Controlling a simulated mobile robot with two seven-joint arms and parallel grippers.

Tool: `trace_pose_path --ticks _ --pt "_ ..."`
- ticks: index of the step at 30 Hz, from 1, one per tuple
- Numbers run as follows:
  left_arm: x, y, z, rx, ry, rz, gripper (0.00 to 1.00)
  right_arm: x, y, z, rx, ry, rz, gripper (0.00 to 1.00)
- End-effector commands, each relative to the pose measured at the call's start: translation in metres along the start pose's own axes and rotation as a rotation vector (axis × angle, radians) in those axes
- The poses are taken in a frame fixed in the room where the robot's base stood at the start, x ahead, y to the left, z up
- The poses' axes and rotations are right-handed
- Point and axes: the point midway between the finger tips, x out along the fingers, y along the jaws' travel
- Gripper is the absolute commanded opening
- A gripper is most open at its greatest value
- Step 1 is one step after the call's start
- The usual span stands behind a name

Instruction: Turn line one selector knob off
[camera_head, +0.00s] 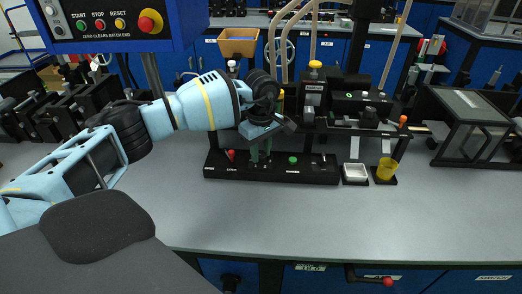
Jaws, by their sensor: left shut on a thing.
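My left gripper (260,155) points down at the front panel of the black machine base (325,172). Its green fingers are closed on a small part of that panel, at the place of a selector knob. The fingers and wrist hide the knob, so its angle cannot be told. A small red control (231,155) is left of the fingers and a green button (293,160) is to the right. The panel labels are too small to read surely. My right gripper is not in view.
A white tray (355,173) and a yellow cup (386,170) stand right of the base. A blue control box (110,22) with buttons and a red stop knob (150,21) hangs at upper left. The grey bench (330,222) is clear in front.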

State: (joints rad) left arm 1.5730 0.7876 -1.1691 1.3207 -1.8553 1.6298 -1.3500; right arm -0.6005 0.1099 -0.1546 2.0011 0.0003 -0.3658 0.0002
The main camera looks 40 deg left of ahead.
Motion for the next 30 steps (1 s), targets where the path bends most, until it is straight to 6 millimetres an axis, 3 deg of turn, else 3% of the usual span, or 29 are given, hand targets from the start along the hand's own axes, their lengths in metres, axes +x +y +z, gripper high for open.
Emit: trace_pose_path --ticks 2,3,8,19,30 --pt "-0.001 0.000 0.000 0.001 0.000 0.002 0.06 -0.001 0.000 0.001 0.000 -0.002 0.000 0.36" --pt "-0.001 0.000 0.000 0.001 0.000 0.002 0.31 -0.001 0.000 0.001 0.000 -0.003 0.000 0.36" --pt "-0.001 0.000 0.000 0.000 0.000 0.001 0.50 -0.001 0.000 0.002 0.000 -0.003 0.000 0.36" --pt "-0.007 0.001 0.000 -0.001 0.000 0.002 0.50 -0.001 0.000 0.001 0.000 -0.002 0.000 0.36" --pt "-0.062 0.001 0.000 0.000 0.001 0.003 0.50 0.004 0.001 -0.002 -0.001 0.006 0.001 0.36"
